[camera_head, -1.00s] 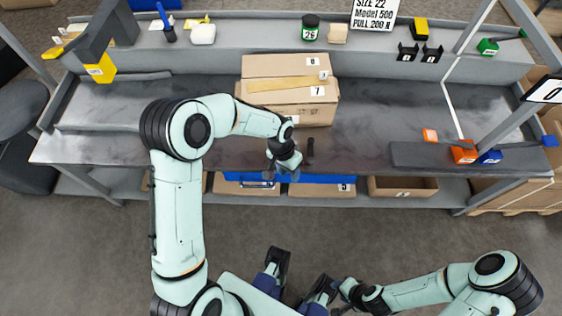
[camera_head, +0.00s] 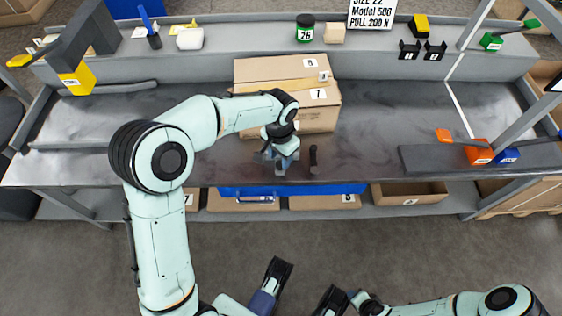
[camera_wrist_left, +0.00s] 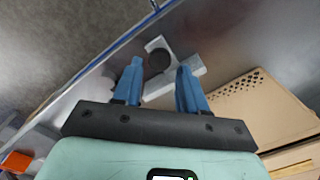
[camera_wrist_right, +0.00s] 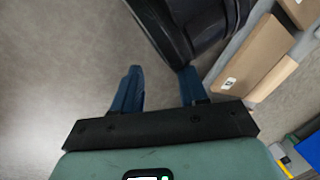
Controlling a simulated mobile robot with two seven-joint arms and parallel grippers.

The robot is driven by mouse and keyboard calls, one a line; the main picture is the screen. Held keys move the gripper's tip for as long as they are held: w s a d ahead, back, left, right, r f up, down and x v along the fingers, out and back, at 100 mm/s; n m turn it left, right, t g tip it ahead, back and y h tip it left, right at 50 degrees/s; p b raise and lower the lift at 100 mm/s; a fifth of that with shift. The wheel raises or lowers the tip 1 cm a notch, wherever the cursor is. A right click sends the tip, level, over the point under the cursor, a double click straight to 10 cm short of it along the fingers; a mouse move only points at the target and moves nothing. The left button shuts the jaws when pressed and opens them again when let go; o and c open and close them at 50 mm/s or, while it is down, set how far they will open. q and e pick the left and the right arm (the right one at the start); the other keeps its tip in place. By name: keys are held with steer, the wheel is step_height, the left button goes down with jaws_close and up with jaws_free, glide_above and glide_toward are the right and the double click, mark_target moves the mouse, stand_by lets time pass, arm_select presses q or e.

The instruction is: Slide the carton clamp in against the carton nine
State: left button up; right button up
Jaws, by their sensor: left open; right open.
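The carton clamp appears to be a light grey angled piece (camera_wrist_left: 187,72) with a dark round knob (camera_wrist_left: 159,60). In the head view an upright black piece (camera_head: 313,158), probably its handle, stands near the bench's front edge. My left gripper (camera_head: 280,163) is open, low over the bench just left of this piece. In the left wrist view the knob shows between its fingertips (camera_wrist_left: 160,66), with no grip visible. Stacked cartons (camera_head: 290,70) stand just behind; the upper label may read 9 or 8, the lower 7. My right gripper (camera_wrist_right: 160,72) is open and empty, away from the bench.
A dark raised ledge (camera_head: 430,160) with orange and blue blocks is at the bench's right. The bench (camera_head: 390,110) is clear between cartons and ledge. A back shelf (camera_head: 250,45) holds small items. Bins, including a blue one (camera_head: 235,191), sit below the front edge.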

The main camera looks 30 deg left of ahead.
arm_select(q)
steer(key=shift+f, duration=1.45)
arm_select(e)
steer(key=shift+w+d+f, duration=0.3)
steer(key=shift+w+f, duration=0.1)
steer(key=shift+w, duration=0.25)
